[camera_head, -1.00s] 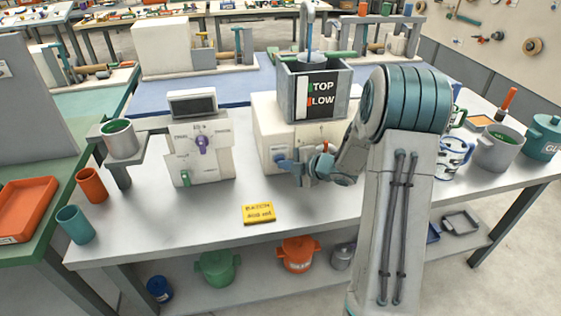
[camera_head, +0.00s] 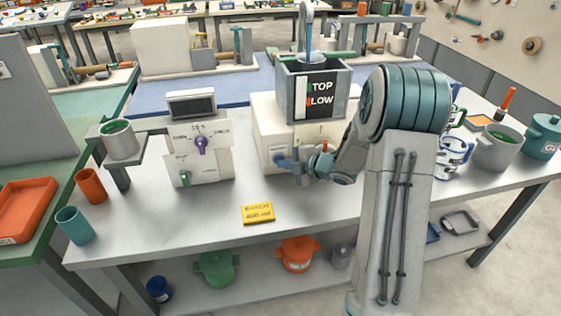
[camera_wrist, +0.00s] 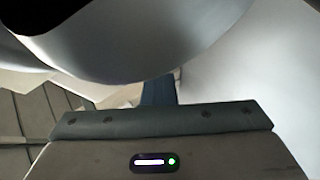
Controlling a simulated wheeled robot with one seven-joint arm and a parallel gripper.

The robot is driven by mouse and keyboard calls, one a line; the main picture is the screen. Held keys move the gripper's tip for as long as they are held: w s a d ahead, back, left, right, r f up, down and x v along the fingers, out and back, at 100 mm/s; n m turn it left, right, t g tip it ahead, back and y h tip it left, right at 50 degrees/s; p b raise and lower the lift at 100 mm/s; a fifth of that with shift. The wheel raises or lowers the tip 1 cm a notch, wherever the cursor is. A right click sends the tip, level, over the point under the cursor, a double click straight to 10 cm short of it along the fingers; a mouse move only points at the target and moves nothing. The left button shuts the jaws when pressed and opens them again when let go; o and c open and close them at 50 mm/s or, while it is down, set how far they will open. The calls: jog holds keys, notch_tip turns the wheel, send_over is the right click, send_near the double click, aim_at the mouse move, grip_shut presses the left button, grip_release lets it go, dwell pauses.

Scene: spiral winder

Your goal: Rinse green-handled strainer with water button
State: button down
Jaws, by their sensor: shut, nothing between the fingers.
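The basin (camera_head: 343,80) with a "TOP / LOW" label sits on a white block in the head view, under a curved spout (camera_head: 317,8). A bluish streak shows below the spout. The wrist view shows mostly pale blurred surfaces.
A white dispenser (camera_head: 210,165) with a purple knob and a grey cup (camera_head: 120,146) are to the left. A yellow card (camera_head: 257,213) lies in front. A mug (camera_head: 454,152) and grey pot (camera_head: 498,155) stand right of my arm.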

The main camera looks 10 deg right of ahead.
jog(key=shift+a, duration=0.4)
jog(key=shift+s+f, duration=0.2)
jog(key=shift+s, duration=0.15)
jog(key=shift+s+a+b, duration=0.3)
jog(key=shift+s+b, duration=0.1)
jog(key=shift+s+d, duration=0.1)
jog(key=shift+d, duration=0.25)
jog(key=shift+s+b, duration=0.6)
jog(key=shift+s, duration=1.9)
jog(key=shift+d+r, duration=0.1)
